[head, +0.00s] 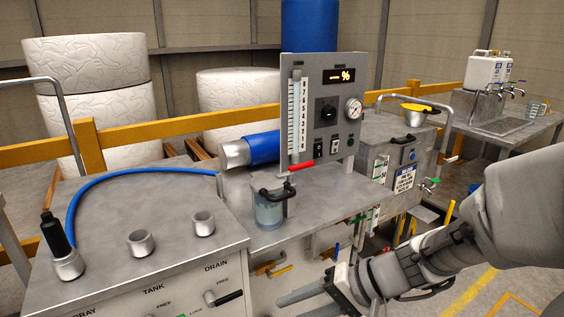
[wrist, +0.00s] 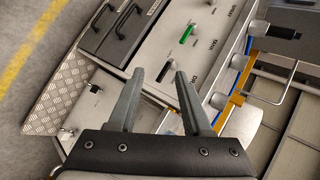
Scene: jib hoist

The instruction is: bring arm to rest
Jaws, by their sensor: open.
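My gripper (head: 305,292) is at the bottom centre of the head view, in front of the grey bench and lower than its top. Its two long grey fingers are apart with nothing between them. In the wrist view my gripper (wrist: 157,82) is also open and empty, with its fingers pointing toward a grey cabinet front (wrist: 165,30). My arm comes in from the right side of the head view. I cannot tell from the pictures how far the fingertips are from the cabinet.
A grey cabinet top (head: 110,205) with a blue hose (head: 125,172) is at left. A gauge panel (head: 325,108) stands mid-bench beside a clear jug (head: 268,210). A lidded grey tank (head: 395,135) is behind at right. Open floor (head: 475,285) shows at lower right.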

